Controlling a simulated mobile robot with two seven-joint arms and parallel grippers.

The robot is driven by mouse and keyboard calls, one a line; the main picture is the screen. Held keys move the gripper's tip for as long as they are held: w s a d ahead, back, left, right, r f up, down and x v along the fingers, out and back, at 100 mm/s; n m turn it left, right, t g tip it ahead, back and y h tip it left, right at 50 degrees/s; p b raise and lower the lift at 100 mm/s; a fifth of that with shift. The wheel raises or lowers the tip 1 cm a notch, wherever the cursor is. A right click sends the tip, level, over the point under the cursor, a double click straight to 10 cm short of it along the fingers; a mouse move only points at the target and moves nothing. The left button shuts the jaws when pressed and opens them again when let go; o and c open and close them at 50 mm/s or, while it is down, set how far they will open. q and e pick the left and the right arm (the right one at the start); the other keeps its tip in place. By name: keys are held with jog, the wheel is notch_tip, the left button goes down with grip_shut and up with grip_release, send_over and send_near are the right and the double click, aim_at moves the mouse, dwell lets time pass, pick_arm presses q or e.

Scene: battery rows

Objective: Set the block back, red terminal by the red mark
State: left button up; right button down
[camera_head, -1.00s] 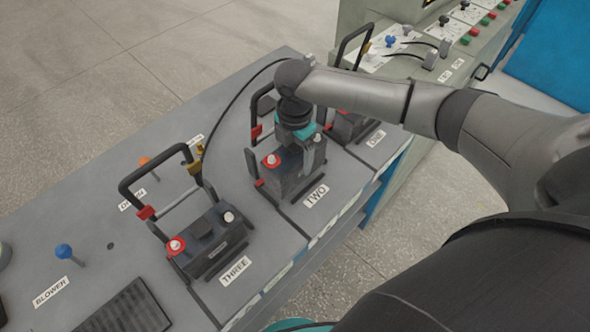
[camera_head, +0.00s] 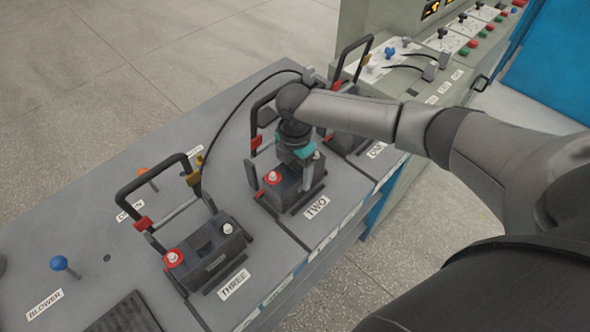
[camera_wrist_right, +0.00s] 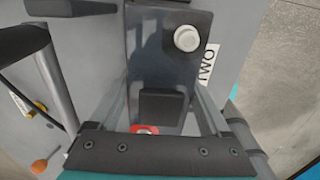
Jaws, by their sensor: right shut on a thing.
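The dark block (camera_head: 284,197) is at the place labelled TWO, between dark end stops. Its red terminal (camera_head: 272,177) is at the left end, by a small red mark (camera_head: 260,193) on the left stop. Its pale terminal is at the right end and shows in the wrist view (camera_wrist_right: 187,38). My right gripper (camera_head: 300,172) points down from above and is shut on the block's sides. The wrist view shows a finger on each side. The block looks level; I cannot tell whether its underside touches the bench. My left gripper is not in view.
A similar block (camera_head: 207,254) sits at THREE, red terminal left, under a raised black handle frame (camera_head: 152,190). Another place is partly hidden behind my right arm. A black cable (camera_head: 226,115) runs behind TWO. Blue knob (camera_head: 58,263) and switch panel (camera_head: 440,42) flank the row.

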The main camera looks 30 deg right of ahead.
grip_release()
notch_tip(320, 180, up, 8)
jog(key=shift+f+p, duration=0.1)
jog(key=shift+p, duration=0.7)
